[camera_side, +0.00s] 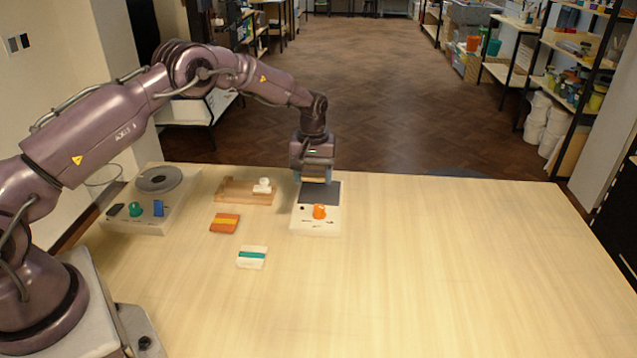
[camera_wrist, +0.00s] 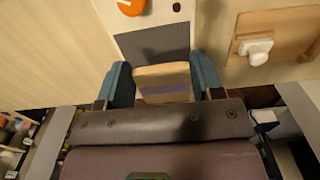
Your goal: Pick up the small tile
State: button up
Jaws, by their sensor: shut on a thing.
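A small tile (camera_wrist: 162,83), cream with a purple band, is between the two blue-grey fingers of my gripper (camera_wrist: 163,88) in the wrist view. My gripper is shut on it. In the side view my gripper (camera_side: 314,180) is over the dark square plate (camera_side: 332,190) of a pale box with an orange knob (camera_side: 319,212). Only a tan edge of the held tile shows there, and I cannot tell whether it touches the plate. An orange tile with a yellow band (camera_side: 224,223) and a white tile with a teal band (camera_side: 251,257) lie flat on the table.
A wooden board with a white knob-like piece (camera_side: 262,186) is left of the pale box. A grey device (camera_side: 133,217) with a round disc and a green knob stands farther left. The table's right side (camera_side: 470,260) is clear.

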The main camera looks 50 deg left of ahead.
jog(key=s+d+r+m, duration=0.4)
jog(key=s+d+r, duration=0.1)
jog(key=s, duration=0.4)
jog(key=s+d+r+m, duration=0.5)
jog(key=s+r, duration=0.1)
jog(key=s, duration=0.4)
jog(key=w+a+f+n, duration=0.3)
jog(key=w+a+n, duration=0.4)
jog(key=n, duration=0.2)
jog(key=shift+w+a+f, duration=0.15)
jog(key=shift+a+f, duration=0.05)
jog(key=shift+a, duration=0.1)
